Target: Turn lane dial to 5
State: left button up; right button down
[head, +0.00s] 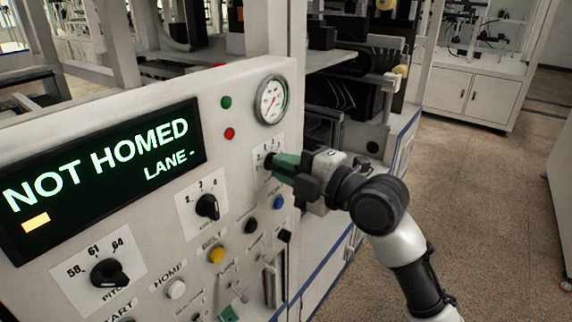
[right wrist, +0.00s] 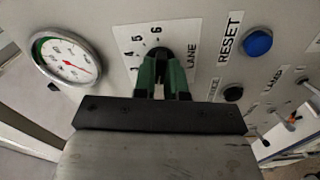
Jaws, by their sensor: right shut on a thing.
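The lane dial's white plate (right wrist: 128,48) is on the sloped control panel, with the word LANE and the numbers 4, 5 and 6 visible in the right wrist view. Its dark knob (right wrist: 161,54) sits between the green fingers of my right gripper (right wrist: 163,72), which is shut on it. In the head view my right gripper (head: 276,164) reaches the dial from the right and covers most of the knob. The knob's pointer is hidden, so I cannot tell its setting. The display (head: 105,175) reads "NOT HOMED" and "LANE -". My left gripper is not in view.
A pressure gauge (head: 272,100) sits above the lane dial. A blue RESET button (right wrist: 258,43) and a black button (right wrist: 233,94) are close to the gripper. Another dial (head: 208,206) and the pitch dial (head: 108,272) are to the left. Small levers (head: 238,291) stick out below.

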jog(key=shift+f+m+p, duration=0.1)
jog(key=shift+m+p, duration=7)
jog(key=shift+m, duration=6.1)
jog(key=c, duration=1.2)
grip_release()
